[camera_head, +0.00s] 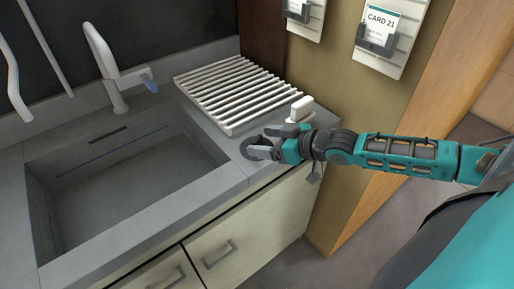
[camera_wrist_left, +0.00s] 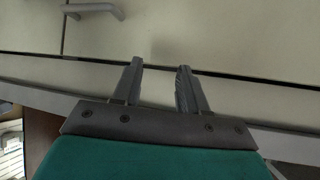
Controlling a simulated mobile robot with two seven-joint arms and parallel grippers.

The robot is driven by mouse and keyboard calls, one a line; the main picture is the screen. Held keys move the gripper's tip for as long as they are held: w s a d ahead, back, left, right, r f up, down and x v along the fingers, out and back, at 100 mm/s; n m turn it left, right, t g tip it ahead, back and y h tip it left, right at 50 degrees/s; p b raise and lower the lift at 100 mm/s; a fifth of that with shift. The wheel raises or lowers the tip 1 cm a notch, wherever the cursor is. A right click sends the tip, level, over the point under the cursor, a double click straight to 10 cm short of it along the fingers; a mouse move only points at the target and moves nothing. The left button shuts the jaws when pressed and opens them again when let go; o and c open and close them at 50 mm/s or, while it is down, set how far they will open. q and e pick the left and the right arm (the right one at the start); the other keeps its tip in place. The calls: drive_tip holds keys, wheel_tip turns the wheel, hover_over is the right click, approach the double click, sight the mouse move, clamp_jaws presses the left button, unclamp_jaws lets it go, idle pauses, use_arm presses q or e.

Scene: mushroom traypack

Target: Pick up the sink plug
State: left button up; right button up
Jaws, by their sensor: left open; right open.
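The sink plug (camera_head: 255,147) looks like a dark round disc on the grey counter, right of the sink basin and near the counter's front edge. My right gripper (camera_head: 257,143) reaches in from the right and is open, with its fingers at the plug. The fingers partly cover the plug, and I cannot tell whether they touch it. My left gripper (camera_wrist_left: 158,68) shows in the left wrist view, open and empty, in front of pale cabinet fronts. It is not seen in the head view.
A sink basin (camera_head: 60,222) with a faucet (camera_head: 108,62) lies to the left. A white slatted rack (camera_head: 222,124) stands behind the plug, with a small white block (camera_head: 301,107) near my right gripper. Card holders (camera_head: 380,38) hang on the wall. Cabinet handles (camera_head: 217,254) project below the counter.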

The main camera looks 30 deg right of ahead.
sight(259, 140)
drive_tip(key=b+x, duration=0.3)
drive_tip(key=b, duration=0.1)
drive_tip(key=shift+w+f, duration=0.2)
drive_tip(key=shift+w, duration=0.1)
drive_tip(key=shift+w+a+b, duration=0.15)
drive_tip(key=shift+w+b, duration=0.1)
drive_tip(key=shift+b, duration=0.2)
drive_tip(key=shift+w+a, duration=0.1)
drive_tip(key=shift+w, duration=0.15)
drive_tip(key=shift+f, duration=0.1)
drive_tip(key=c, duration=1.1)
